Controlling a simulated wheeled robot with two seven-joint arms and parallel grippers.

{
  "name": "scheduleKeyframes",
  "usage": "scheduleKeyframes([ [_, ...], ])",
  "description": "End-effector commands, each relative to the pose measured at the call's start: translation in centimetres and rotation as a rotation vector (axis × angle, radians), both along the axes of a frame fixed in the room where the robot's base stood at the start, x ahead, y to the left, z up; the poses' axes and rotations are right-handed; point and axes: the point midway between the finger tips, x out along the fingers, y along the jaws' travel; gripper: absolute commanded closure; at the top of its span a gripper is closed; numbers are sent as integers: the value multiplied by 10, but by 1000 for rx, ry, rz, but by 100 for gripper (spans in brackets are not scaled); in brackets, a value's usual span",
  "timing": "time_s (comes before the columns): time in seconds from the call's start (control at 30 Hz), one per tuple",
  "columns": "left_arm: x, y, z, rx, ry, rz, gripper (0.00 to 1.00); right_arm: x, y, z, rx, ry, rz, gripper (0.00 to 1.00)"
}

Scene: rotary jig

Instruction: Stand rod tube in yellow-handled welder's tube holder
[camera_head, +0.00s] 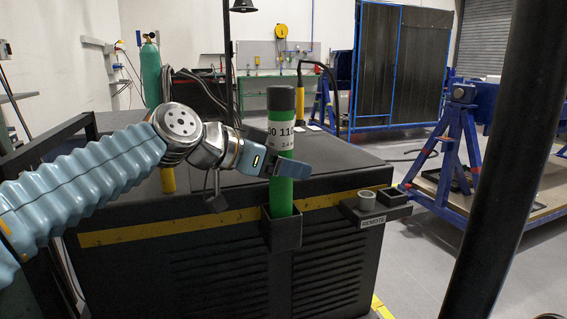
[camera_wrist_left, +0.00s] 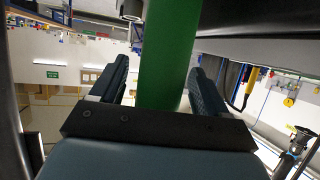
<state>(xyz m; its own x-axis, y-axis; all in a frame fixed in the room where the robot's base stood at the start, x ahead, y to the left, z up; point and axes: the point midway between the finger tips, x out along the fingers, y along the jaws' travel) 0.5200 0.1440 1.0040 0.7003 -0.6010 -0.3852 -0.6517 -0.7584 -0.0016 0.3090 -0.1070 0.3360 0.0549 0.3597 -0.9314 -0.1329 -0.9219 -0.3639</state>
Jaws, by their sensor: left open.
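The rod tube (camera_head: 280,195) is green with a black cap and a white printed label. It stands upright, its lower end inside the square black tube holder (camera_head: 282,232) on the front of the dark welder (camera_head: 180,265). The holder hides the tube's bottom. My left gripper (camera_head: 282,164) is open around the tube's middle, below the label. In the left wrist view the green tube (camera_wrist_left: 167,70) passes between the two spread fingers of my left gripper (camera_wrist_left: 160,88), with gaps showing on both sides. My right gripper is not in view.
A yellow handle (camera_head: 168,180) shows behind my left arm. A small shelf marked REMOTE (camera_head: 373,221) with a grey cup (camera_head: 367,200) sits right of the holder. A blue stand (camera_head: 450,160) is farther right. The welder's top has clear areas behind the tube.

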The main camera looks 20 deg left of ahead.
Motion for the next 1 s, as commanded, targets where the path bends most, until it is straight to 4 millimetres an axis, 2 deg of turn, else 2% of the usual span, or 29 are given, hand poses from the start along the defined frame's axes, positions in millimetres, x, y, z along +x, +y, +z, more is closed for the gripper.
scheduleKeyframes([
  [0.03, 0, 0, 6, -1, -1, 0, 25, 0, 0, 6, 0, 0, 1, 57],
  [0.13, -12, 11, 8, -1, -4, 1, 25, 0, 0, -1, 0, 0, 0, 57],
  [0.4, -56, 49, 33, -1, -5, 3, 25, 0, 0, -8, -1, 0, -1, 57],
  [0.6, -78, 67, 45, 0, -2, 1, 25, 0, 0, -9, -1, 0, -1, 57],
  [1.0, -84, 72, 48, 0, 0, 0, 25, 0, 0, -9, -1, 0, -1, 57],
])
